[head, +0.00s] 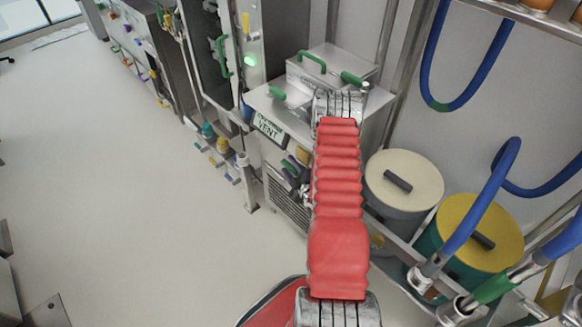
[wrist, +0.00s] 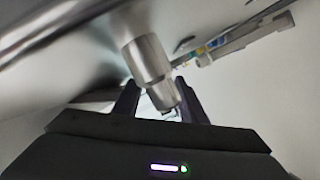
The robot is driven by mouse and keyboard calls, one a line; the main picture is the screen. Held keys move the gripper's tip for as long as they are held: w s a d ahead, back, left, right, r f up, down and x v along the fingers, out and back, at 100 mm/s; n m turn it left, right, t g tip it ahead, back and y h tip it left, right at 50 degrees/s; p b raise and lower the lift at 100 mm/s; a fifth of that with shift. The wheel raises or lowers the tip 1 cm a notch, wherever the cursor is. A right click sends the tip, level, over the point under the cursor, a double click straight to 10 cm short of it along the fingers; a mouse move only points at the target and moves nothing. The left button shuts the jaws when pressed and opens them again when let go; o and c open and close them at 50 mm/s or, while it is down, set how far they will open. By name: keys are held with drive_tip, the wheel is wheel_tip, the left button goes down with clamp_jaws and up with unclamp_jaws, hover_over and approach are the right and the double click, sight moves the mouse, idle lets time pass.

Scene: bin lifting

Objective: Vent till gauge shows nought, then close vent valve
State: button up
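A label reading VENT (head: 268,128) is on the front edge of a steel cabinet in the head view. No gauge reading can be made out, and I cannot pick out the vent valve for sure. My gripper (wrist: 157,86) shows in the wrist view with its two dark fingers apart. A stepped metal cylinder (wrist: 147,60) reaches down between the fingers, its narrow end near them. A light gap shows beside that end, and I see no clear grip on it. In the head view my red-sleeved arm hides the gripper.
A green handle (head: 312,60) tops a steel box on the cabinet. A cream-lidded bin (head: 404,176) and a yellow-lidded bin (head: 480,230) stand at right, near blue hoses (head: 484,200). Coloured valves (head: 215,143) line the left. The floor (head: 110,200) at left is clear.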

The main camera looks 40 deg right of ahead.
drive_tip(key=shift+c, duration=0.2)
clamp_jaws()
